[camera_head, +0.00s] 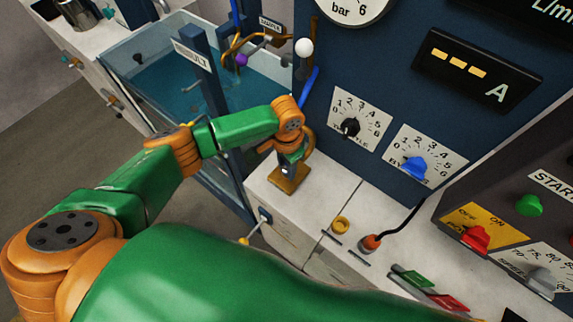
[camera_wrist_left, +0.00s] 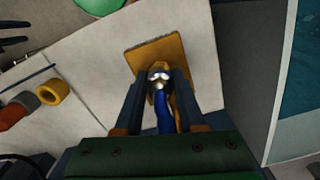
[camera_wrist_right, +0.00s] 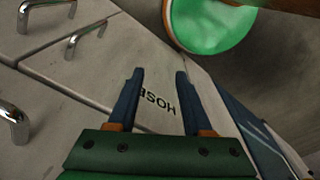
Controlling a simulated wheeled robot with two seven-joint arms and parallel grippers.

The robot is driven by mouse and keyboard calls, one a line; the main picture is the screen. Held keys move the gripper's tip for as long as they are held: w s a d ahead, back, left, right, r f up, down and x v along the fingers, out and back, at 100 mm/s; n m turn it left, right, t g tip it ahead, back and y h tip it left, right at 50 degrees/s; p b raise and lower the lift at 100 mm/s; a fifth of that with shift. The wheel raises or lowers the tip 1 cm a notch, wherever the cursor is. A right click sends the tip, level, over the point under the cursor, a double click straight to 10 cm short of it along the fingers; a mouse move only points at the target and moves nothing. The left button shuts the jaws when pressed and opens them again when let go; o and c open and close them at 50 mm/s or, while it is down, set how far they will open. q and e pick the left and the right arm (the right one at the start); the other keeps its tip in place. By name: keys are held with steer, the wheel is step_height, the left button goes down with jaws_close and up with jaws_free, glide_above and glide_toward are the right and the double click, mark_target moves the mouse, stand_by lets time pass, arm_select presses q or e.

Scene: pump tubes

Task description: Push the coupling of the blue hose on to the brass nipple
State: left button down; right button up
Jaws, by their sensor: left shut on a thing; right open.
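My left gripper (camera_head: 290,163) is low over a brass plate (camera_head: 288,180) on the pale worktop. In the left wrist view my left gripper (camera_wrist_left: 159,78) is shut on a silver coupling (camera_wrist_left: 159,75) at the end of the blue hose (camera_wrist_left: 164,112). The brass plate (camera_wrist_left: 146,55) lies right beyond the coupling. The brass nipple is hidden or cannot be told apart there, so I cannot tell whether they touch. A blue hose stretch (camera_head: 309,88) shows above the wrist in the head view. My right gripper (camera_wrist_right: 159,75) is open and empty, above a surface lettered HOSE.
A water tank (camera_head: 150,75) stands at the back left. The blue panel (camera_head: 385,100) with knobs rises behind the worktop. A yellow ring (camera_head: 341,224) and an orange plug (camera_head: 371,243) sit to the right. Metal handles (camera_wrist_right: 84,40) line the drawers.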

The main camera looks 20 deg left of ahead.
mark_target(286, 167)
arm_select(q)
steer(key=shift+f, duration=0.2)
steer(key=shift+c, duration=2.2)
jaws_free()
step_height(286, 167, up, 7)
steer(key=shift+r+b, duration=0.1)
steer(key=shift+b, duration=0.2)
